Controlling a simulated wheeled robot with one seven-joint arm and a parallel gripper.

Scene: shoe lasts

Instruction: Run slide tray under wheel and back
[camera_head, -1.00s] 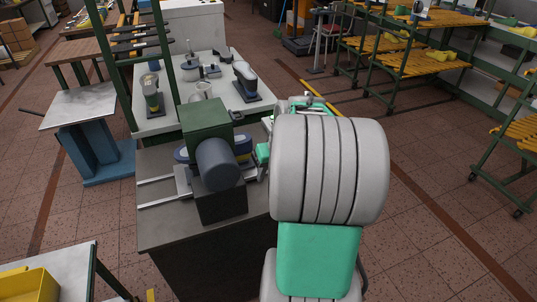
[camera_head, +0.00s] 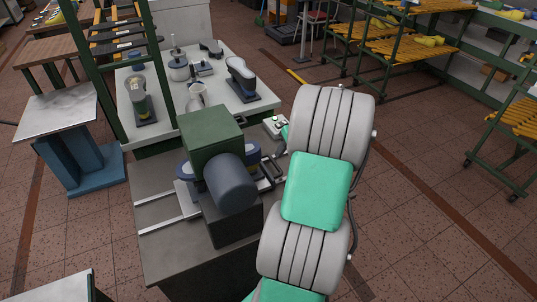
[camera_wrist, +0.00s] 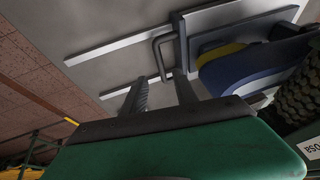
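The wheel machine has a green housing (camera_head: 211,135) and a grey motor drum (camera_head: 231,184). Its dark bristly wheel (camera_wrist: 298,92) shows at the right of the wrist view. The slide tray (camera_wrist: 208,22) is a grey plate on two pale rails (camera_wrist: 120,47), with a U-shaped metal handle (camera_wrist: 160,42) at its near edge. A blue and yellow shoe last (camera_wrist: 245,72) sits on the tray beside the wheel. My gripper (camera_wrist: 162,82) is open, its two dark fingers apart at the handle, whose lower end appears between them. Contact cannot be told. My arm hides the gripper in the head view.
The dark bench (camera_head: 165,258) bears the machine, and rails (camera_head: 165,200) stick out at its left. A white table (camera_head: 215,98) behind holds lasts and a jug. A small button box (camera_head: 276,125) stands close to my arm. Shelves (camera_head: 405,48) stand at the right.

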